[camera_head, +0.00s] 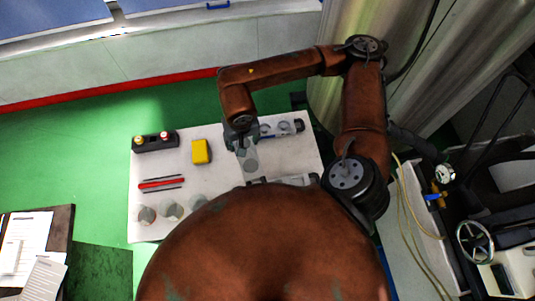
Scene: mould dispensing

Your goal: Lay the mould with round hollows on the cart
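A white-topped surface (222,172), possibly the cart, stands on the green floor. A grey piece with round shapes (284,128) lies near its upper right edge and may be the mould with round hollows. My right gripper (245,150) points down over the white top, just left of that piece. A small grey round shape (250,165) shows just below the fingers; whether they touch it is unclear. I cannot tell whether the fingers are open or shut. Another grey piece (296,180) is partly hidden by my large brown arm link. My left gripper is not in view.
Grey round items (172,210) line the lower edge. A handwheel machine (476,242) stands right, a desk with papers (30,245) left.

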